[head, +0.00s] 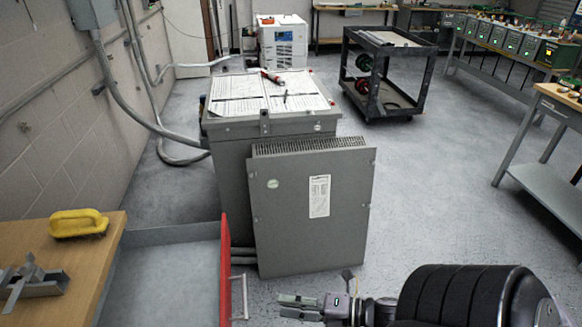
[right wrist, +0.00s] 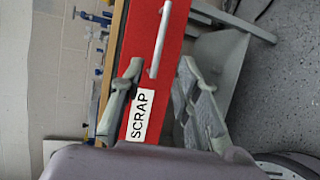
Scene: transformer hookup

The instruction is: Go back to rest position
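My right gripper (head: 298,306) is at the bottom centre of the head view, in front of the grey transformer (head: 232,160) and its detached panel (head: 310,215). Its fingers are apart and empty. In the right wrist view the gripper (right wrist: 160,85) shows its two fingers spread, with the red drawer front (right wrist: 158,45) and its SCRAP label visible beyond them. The panel stands upright against the transformer's front. My left gripper is not in the head view.
The red-fronted drawer (head: 224,270) is pulled out beside the wooden bench (head: 60,262). A yellow-handled brush (head: 78,222) and a grey metal piece (head: 35,283) lie on the bench. Papers (head: 268,92) cover the transformer top. A black cart (head: 385,75) stands behind. Floor is clear at right.

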